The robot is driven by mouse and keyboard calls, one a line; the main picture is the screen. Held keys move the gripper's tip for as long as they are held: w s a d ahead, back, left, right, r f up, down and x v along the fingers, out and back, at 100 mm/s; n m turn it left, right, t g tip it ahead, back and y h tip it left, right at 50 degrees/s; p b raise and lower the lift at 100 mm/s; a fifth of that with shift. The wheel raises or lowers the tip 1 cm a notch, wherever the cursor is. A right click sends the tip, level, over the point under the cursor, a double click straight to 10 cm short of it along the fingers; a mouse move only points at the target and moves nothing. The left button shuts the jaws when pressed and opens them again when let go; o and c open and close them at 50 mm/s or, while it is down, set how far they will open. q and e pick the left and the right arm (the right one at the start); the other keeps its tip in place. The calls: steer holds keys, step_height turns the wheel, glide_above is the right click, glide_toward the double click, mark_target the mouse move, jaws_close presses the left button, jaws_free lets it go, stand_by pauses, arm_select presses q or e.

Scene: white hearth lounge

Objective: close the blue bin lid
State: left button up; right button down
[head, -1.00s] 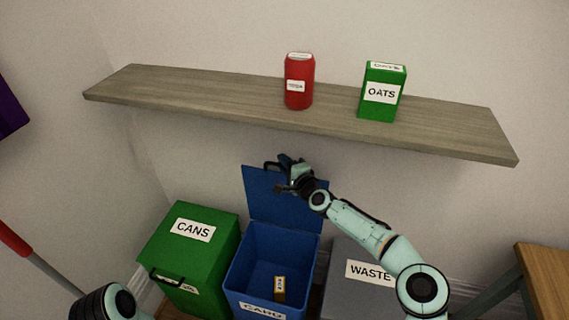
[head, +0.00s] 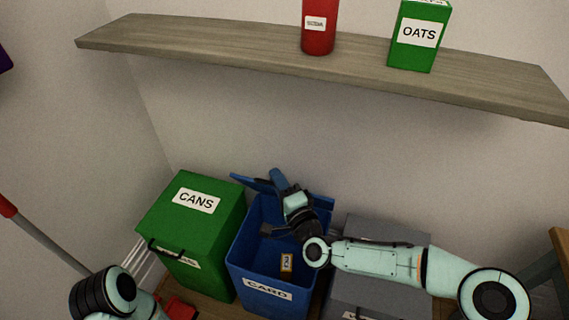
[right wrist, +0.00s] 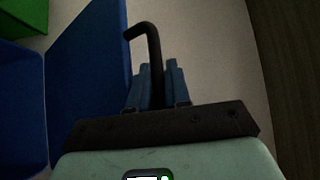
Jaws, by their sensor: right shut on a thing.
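The blue bin (head: 266,288), labelled CARD, stands between a green bin and a grey bin. Its blue lid (head: 248,181) is raised at the back and tilted forward, seen nearly edge-on behind my right gripper (head: 279,180). In the right wrist view the lid (right wrist: 88,80) is a flat blue panel with a dark bent handle (right wrist: 153,48). My right gripper (right wrist: 156,88) has its blue fingers shut around that handle. A small box (head: 286,262) with a label is inside the bin. My left arm shows at the bottom left; its gripper is out of view.
The green CANS bin (head: 193,220) is closed, at left. The grey bin (head: 385,231) is at right, partly hidden by my right forearm. Above, a wooden shelf (head: 200,45) holds a red can (head: 319,28) and a green OATS box (head: 420,36).

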arm_select(q)
steer(key=shift+s+a+f+g, duration=0.1)
steer(key=shift+s+f+g, duration=0.2)
steer(key=shift+s+f, duration=0.2)
arm_select(e)
steer(key=shift+s+a+f, duration=0.2)
steer(key=shift+s, duration=0.3)
steer(key=shift+s+a+f, duration=0.2)
steer(key=shift+s+f, duration=0.05)
steer(key=shift+s, duration=0.2)
steer(key=shift+s+a+f, duration=0.2)
steer(key=shift+s, duration=0.3)
steer(key=c, duration=1.4)
jaws_free()
steer(key=shift+c, duration=0.2)
arm_select(q)
steer(key=shift+s, duration=0.1)
arm_select(e)
steer(key=shift+s, duration=0.1)
arm_select(q)
steer(key=shift+r, duration=0.1)
arm_select(e)
steer(key=shift+f, duration=0.1)
